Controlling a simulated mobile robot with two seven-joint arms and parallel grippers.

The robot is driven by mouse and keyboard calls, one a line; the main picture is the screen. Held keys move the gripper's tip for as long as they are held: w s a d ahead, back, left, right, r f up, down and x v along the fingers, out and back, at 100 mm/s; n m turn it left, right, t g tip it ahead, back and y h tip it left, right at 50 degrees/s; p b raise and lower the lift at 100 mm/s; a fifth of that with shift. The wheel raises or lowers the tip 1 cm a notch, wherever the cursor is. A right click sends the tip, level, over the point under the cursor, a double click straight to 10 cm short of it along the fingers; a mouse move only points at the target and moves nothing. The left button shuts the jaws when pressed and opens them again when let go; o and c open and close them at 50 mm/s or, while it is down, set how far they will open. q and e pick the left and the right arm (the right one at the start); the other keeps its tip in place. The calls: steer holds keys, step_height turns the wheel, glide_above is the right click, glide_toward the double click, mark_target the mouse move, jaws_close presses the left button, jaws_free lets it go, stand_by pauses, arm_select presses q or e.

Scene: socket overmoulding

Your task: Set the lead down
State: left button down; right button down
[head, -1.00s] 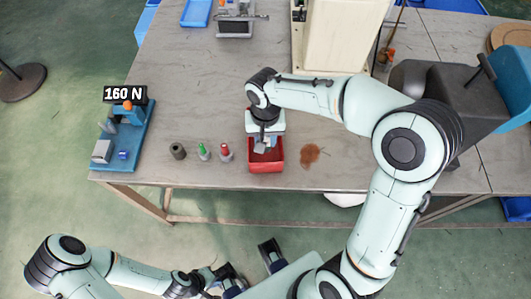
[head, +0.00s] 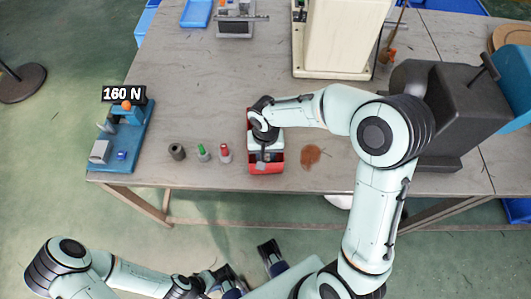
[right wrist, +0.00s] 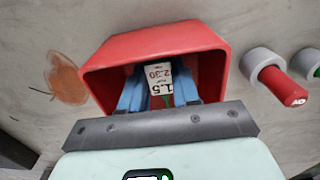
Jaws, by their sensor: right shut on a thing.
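A red bin (head: 279,168) stands at the front edge of the bench, and it also shows in the right wrist view (right wrist: 155,42). My right gripper (right wrist: 160,88) points down into the bin, its blue fingers inside the walls. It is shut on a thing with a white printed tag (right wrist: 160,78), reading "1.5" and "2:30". I take this for the lead; its rest is hidden by the fingers and bin. In the head view the wrist covers most of the bin. My left gripper (head: 222,279) is low in the head view, away from the bench, its fingers unclear.
Red (head: 225,154), green (head: 203,153) and dark (head: 177,151) small cylindrical pieces stand left of the bin. A brown stain (head: 311,155) lies right of it. A blue fixture (head: 122,150) showing "160 N" sits at the left edge. The bench middle behind is clear.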

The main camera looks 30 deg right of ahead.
steer(key=c, duration=0.8)
jaws_free()
steer(key=shift+f, duration=0.1)
steer(key=shift+r, duration=0.25)
step_height(320, 180, up, 12)
steer(key=shift+f+p, duration=0.1)
steer(key=shift+p, duration=0.8)
steer(key=shift+s, duration=0.1)
